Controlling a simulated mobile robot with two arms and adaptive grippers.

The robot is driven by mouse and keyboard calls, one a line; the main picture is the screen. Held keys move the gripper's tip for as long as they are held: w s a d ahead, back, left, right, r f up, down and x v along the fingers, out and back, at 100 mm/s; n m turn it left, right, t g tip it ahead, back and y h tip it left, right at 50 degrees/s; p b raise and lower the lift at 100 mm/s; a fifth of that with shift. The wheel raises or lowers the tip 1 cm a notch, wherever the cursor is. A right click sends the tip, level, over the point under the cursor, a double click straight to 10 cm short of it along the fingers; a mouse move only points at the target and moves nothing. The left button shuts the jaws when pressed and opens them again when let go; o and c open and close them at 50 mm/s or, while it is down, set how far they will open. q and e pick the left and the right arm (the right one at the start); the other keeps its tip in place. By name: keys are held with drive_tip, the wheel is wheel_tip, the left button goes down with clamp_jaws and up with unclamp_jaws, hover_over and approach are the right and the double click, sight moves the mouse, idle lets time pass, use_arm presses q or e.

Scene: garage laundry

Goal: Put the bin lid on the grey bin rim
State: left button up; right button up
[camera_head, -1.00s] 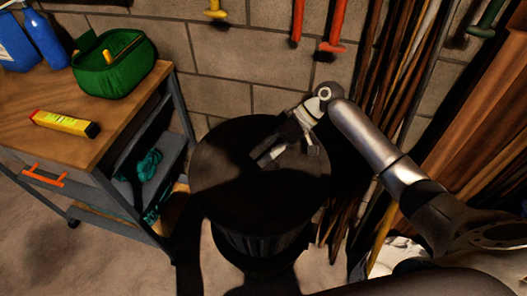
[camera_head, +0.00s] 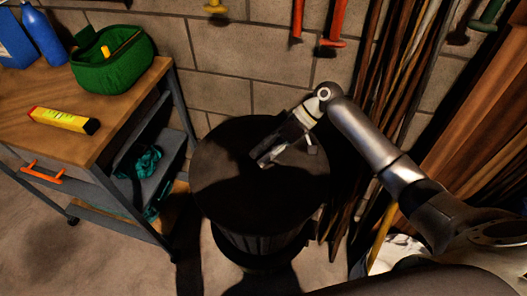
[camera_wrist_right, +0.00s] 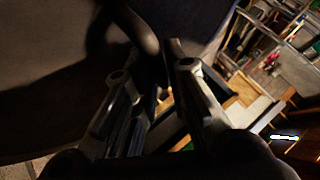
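The dark round bin lid (camera_head: 235,185) lies over the top of the bin (camera_head: 262,243), whose ribbed dark body shows below it. The lid covers the rim, so I cannot tell whether it sits fully down on it. My right gripper (camera_head: 265,160) is over the lid's middle, pointing down and left. In the right wrist view, the fingers (camera_wrist_right: 160,90) close around the lid's dark curved handle (camera_wrist_right: 138,25), with the lid's surface (camera_wrist_right: 50,95) beside them. The grip itself is in shadow. My left gripper is out of view.
A wooden-topped cart (camera_head: 120,115) stands left of the bin, carrying a green basket (camera_head: 115,75), a yellow box (camera_head: 62,121) and a blue bottle (camera_head: 42,40). A block wall (camera_head: 240,75) is behind. Long poles (camera_head: 385,70) lean close on the right. Floor is clear at lower left.

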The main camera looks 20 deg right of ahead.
drive_tip(key=o, duration=0.4)
